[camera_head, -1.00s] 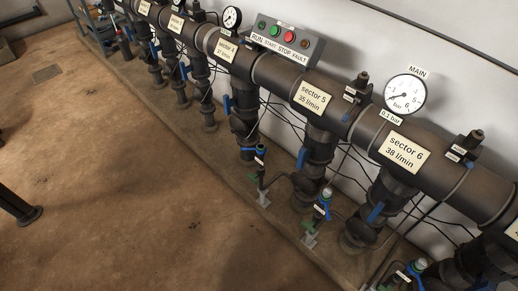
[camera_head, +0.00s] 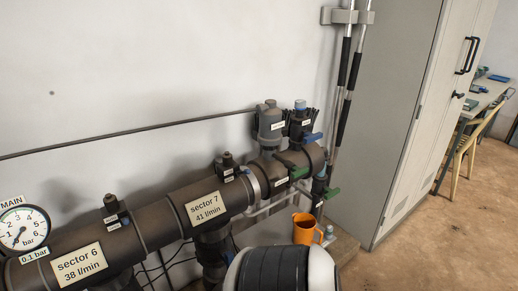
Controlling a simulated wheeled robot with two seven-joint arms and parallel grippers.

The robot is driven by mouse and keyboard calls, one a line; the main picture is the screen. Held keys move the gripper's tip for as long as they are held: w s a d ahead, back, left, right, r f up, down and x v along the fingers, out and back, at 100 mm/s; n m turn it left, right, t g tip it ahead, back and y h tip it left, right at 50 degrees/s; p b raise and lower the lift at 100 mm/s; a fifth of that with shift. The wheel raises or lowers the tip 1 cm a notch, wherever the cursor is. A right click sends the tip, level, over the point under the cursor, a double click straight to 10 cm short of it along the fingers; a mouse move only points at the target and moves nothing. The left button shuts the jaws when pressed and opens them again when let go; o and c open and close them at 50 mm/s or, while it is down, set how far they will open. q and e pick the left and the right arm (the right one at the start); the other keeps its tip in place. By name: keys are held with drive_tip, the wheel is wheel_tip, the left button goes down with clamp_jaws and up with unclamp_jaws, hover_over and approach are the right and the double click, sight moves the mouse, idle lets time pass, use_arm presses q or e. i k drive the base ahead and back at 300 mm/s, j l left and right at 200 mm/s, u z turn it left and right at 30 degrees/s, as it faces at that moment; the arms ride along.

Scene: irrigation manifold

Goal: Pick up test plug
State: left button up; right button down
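I cannot make out a test plug for certain in the head view. The dark manifold pipe (camera_head: 155,222) runs from the lower left up to the right, with the sector 6 label (camera_head: 79,264) and the sector 7 label (camera_head: 203,208) on it. At its right end are a grey capped fitting (camera_head: 270,124), a black fitting with a light blue cap (camera_head: 300,122), and blue and green valve handles. Neither of my grippers is in view. A rounded black and white part at the bottom hides the area below the pipe's right end.
An orange jug (camera_head: 304,229) stands below the pipe end, with a small pale blue-topped item (camera_head: 328,233) beside it. A tall grey cabinet (camera_head: 400,120) stands to the right. Beyond it are a desk (camera_head: 485,98) and a chair (camera_head: 466,148). Brown floor (camera_head: 440,235) at lower right is clear.

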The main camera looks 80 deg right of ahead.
sight(329, 229)
drive_tip(key=z, duration=2.7)
